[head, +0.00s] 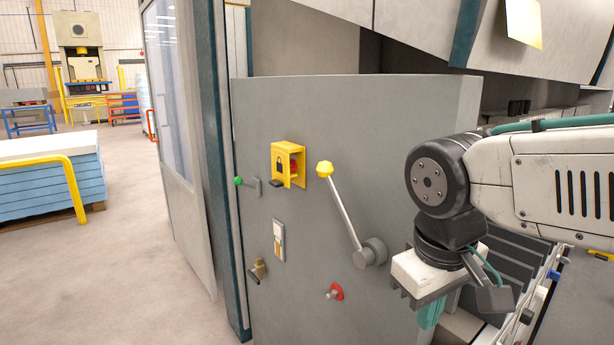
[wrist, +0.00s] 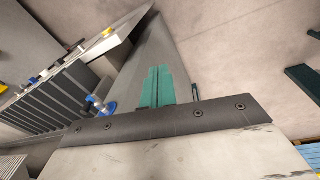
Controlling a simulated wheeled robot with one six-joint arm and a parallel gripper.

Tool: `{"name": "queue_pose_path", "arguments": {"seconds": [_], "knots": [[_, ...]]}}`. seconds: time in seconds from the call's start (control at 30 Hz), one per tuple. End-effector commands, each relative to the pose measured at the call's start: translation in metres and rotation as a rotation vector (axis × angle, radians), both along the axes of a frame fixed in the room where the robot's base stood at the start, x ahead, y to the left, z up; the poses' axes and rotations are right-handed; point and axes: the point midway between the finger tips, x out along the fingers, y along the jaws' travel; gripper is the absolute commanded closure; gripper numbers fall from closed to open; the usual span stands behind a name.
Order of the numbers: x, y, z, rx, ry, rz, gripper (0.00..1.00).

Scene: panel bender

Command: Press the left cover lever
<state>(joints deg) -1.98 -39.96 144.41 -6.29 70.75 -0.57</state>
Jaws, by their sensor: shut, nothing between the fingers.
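The grey machine side panel (head: 320,115) carries two levers. One is a long metal lever with a yellow knob (head: 325,169), slanting up and left from a round grey hub (head: 370,252). The other is a short lever with a green knob (head: 239,181) near the panel's left edge. I cannot tell from the pictures which is the left cover lever. My gripper (head: 430,313) points down, right of the yellow-knobbed lever and apart from both levers. Its green fingers (wrist: 157,88) are shut and empty in the wrist view. Neither knob is clearly recognisable in the wrist view.
Between the levers is a yellow lock box (head: 288,164). Below are a label plate (head: 279,241), a brass fitting (head: 258,270) and a red knob (head: 335,292). Open floor (head: 120,240) lies left.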

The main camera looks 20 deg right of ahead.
Motion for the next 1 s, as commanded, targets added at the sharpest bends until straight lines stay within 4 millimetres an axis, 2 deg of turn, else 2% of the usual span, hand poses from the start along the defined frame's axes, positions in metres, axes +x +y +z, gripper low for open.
{"name": "queue_pose_path", "arguments": {"seconds": [0.17,0.27,0.3,0.37,0.4,0.5,0.6,0.7,0.8,1.0], "knots": [[0.066,-0.018,0.021,-0.311,0.067,0.233,1.00],[0.121,-0.015,0.039,-0.532,0.081,0.396,1.00],[0.145,-0.009,0.046,-0.622,0.079,0.462,1.00],[0.180,0.005,0.056,-0.751,0.069,0.557,1.00],[0.203,0.017,0.062,-0.833,0.058,0.619,1.00],[0.252,0.053,0.074,-1.016,0.023,0.750,1.00],[0.286,0.089,0.082,-1.157,-0.018,0.850,1.00],[0.307,0.117,0.086,-1.248,-0.052,0.912,1.00],[0.317,0.132,0.089,-1.296,-0.073,0.943,1.00],[0.319,0.135,0.090,-1.310,-0.079,0.951,1.00]]}}
